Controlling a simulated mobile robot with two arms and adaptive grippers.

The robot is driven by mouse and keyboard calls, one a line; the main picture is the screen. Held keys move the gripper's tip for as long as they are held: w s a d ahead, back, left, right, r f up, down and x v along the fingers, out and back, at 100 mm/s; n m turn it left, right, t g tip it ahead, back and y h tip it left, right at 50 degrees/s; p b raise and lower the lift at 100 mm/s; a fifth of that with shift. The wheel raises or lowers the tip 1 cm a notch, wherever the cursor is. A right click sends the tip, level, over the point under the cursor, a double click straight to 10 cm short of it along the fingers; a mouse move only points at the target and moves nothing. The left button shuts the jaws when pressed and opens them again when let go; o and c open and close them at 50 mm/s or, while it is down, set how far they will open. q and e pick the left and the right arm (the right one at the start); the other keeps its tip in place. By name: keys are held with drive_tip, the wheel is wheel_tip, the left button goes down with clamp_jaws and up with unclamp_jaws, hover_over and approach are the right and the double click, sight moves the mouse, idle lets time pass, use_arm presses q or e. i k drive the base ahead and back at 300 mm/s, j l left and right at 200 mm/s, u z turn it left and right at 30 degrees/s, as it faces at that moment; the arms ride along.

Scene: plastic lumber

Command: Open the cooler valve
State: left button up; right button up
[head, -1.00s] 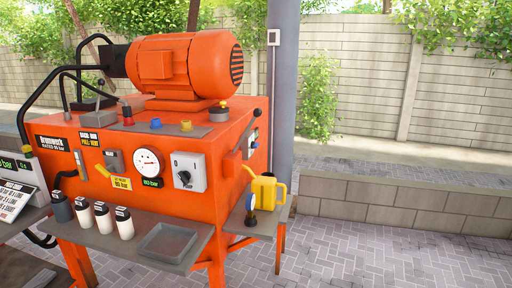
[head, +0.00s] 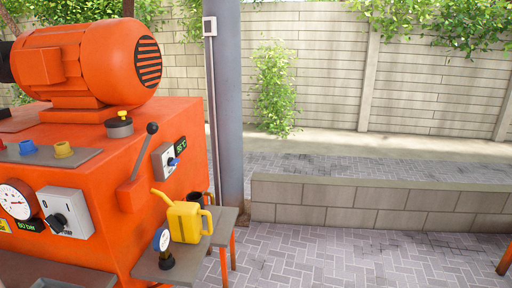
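The orange machine (head: 95,185) fills the left side of the head view. On its right side face is a small light panel (head: 164,160) with a blue knob or handle (head: 174,162) and a dark display with green digits (head: 181,144); I cannot read a label naming the cooler valve. A long black-knobbed lever (head: 143,153) rises from an orange housing at the machine's corner. A grey switch box (head: 66,213) with a black rotary knob is on the front face beside a round gauge (head: 15,199). Neither of my grippers is in view.
Paved floor (head: 350,255) lies open to the right, before a low block wall (head: 375,203).

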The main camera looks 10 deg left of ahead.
sight(171, 162)
drive_tip(key=i+l+z, duration=0.1)
drive_tip(key=i, duration=0.75)
drive_tip(key=i+l, duration=0.15)
drive_tip(key=i, duration=0.65)
drive_tip(key=i+u, duration=0.25)
drive_tip(key=u, duration=0.15)
drive_tip(key=i+l+u, duration=0.2)
drive_tip(key=u, duration=0.15)
drive_tip(key=i+l+u, duration=0.2)
drive_tip(key=u, duration=0.2)
drive_tip(key=i+l+u, duration=0.35)
drive_tip(key=k+j, duration=0.05)
